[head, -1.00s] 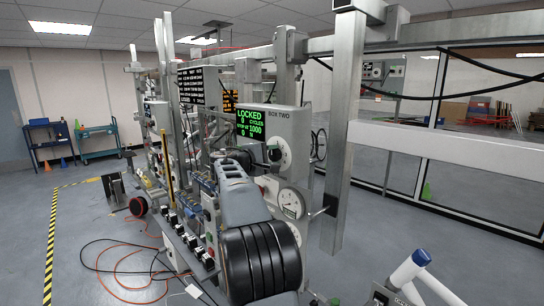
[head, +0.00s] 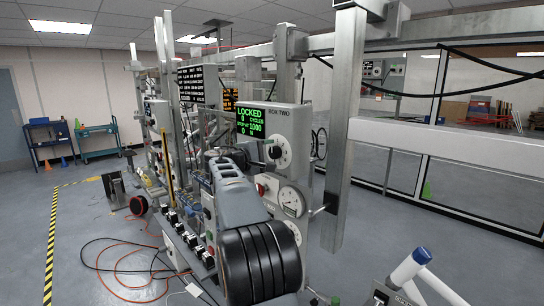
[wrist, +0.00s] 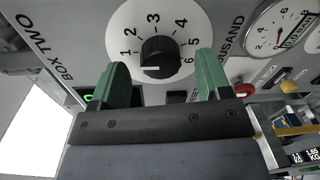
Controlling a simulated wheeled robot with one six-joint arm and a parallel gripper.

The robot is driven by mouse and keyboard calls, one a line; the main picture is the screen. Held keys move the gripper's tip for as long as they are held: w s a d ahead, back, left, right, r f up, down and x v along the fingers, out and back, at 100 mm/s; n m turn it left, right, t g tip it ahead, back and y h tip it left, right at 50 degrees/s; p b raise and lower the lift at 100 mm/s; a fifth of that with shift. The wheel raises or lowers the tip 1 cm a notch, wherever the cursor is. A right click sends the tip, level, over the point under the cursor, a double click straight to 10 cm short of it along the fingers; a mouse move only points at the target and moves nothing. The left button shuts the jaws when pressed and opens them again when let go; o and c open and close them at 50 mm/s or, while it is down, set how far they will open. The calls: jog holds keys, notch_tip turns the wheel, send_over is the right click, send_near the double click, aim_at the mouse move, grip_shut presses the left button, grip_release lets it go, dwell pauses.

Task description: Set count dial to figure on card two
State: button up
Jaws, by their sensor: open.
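The count dial is a black knob (wrist: 160,55) on a white disc with figures 1 to 6, on the grey panel marked BOX TWO; the dial disc (head: 282,153) also shows in the head view. The knob's white mark points left in the wrist view, close to the 1. My gripper (wrist: 161,65) is open, its green fingers on either side of the knob, with gaps visible. The green display (head: 252,124) reads LOCKED, with 1000 on the stop line. Which panel is card two, and its figure, I cannot tell.
Black panels with small white text (head: 197,78) hang behind, unreadable here. A round gauge (head: 291,201) and a red button (wrist: 240,90) are near the dial. A steel post (head: 344,150) stands to the right. Cables (head: 120,265) lie on the floor at left.

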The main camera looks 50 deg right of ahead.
jog(key=a+b, duration=0.3)
jog(key=a, duration=0.9)
jog(key=shift+w+r, duration=0.35)
jog(key=shift+a, duration=0.1)
jog(key=a+f+t+y, duration=0.2)
jog(key=a+f+y, duration=0.15)
jog(key=f, duration=0.55)
jog(key=a+f+t+y, duration=0.1)
jog(key=a+f+y, duration=0.3)
jog(key=f, duration=0.5)
jog(key=s+a+f+t+y, duration=0.1)
jog(key=s+a+f+y, duration=0.4)
jog(key=s+a, duration=0.3)
jog(key=s+a+f+m+t+y, duration=0.1)
jog(key=s+a+f+y, duration=0.4)
jog(key=s+a, duration=0.4)
jog(key=shift+a+f+m, duration=0.3)
jog(key=shift+a+f, duration=0.25)
jog(key=shift+a, duration=0.2)
jog(key=shift+s, duration=0.1)
jog(key=shift+c, duration=0.4)
